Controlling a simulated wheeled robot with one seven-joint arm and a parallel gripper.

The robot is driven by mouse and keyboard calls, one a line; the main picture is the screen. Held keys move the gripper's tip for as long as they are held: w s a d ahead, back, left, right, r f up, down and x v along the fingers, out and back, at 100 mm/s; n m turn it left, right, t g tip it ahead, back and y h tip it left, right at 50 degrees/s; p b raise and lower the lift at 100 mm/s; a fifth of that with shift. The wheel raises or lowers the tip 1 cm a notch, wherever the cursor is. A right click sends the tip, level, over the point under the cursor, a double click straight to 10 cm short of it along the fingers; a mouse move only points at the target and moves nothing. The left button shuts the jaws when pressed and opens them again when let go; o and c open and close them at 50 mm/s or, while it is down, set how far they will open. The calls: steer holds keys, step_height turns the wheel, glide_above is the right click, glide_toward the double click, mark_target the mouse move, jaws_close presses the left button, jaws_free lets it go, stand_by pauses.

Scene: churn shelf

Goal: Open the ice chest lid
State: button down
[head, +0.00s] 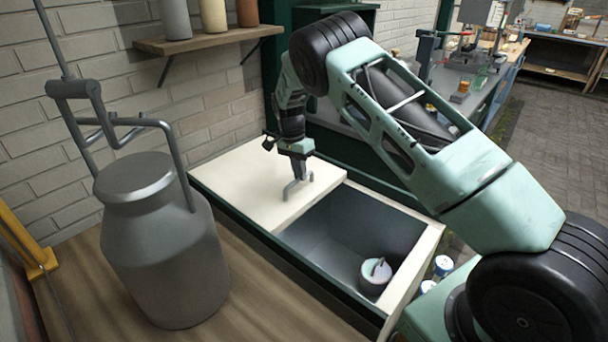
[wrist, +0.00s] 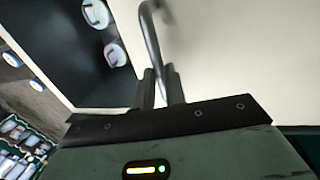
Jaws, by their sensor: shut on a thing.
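The ice chest (head: 432,243) is a dark green chest with a cream top and a grey inside. Its cream lid (head: 238,182) covers the left part, and the right part is open. A grey bar handle (head: 297,189) stands on the lid near its right edge. My gripper (head: 300,178) is over the lid at this handle. In the wrist view the handle (wrist: 150,35) runs down between my two dark fingers (wrist: 160,88), which are shut on it. The lid (wrist: 240,60) fills the right of that view.
A white-topped container (head: 376,270) stands inside the open part. A large grey milk churn (head: 163,240) stands on the wooden surface at left. A wall shelf (head: 205,38) holds several canisters above. White-lidded jars (head: 442,266) stand beyond the chest's right edge.

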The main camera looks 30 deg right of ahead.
steer(key=c, duration=1.5)
jaws_free()
steer(key=shift+o, duration=0.2)
steer(key=shift+r, duration=0.1)
steer(key=w+a+r+b, duration=0.1)
steer(key=w+r+b, duration=0.1)
steer(key=r, duration=1.5)
steer(key=shift+w, duration=0.6)
